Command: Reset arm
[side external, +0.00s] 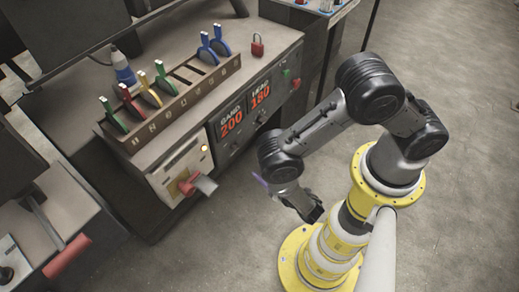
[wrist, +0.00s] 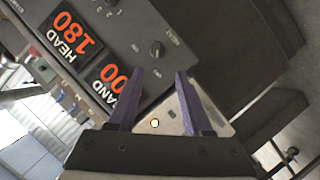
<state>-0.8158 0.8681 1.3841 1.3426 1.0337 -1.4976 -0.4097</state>
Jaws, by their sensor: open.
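My gripper (wrist: 159,72) shows in the wrist view as two purple fingers, spread apart with nothing between them. In the side view only a small purple part of my gripper (side external: 260,179) shows, and the rest is hard to make out. My arm is bent, with its end low and left of its yellow base, in free air to the right of the console. A metal panel with a lit yellow-white lamp (wrist: 155,123) shows beyond and between the fingers in the wrist view.
The console (side external: 160,150) has red number displays (side external: 232,122), a red-and-grey switch handle (side external: 200,184) sticking out, and a rack of coloured handles (side external: 150,95) on top. A red padlock (side external: 257,48) stands at its back. The floor (side external: 460,230) around my base is clear.

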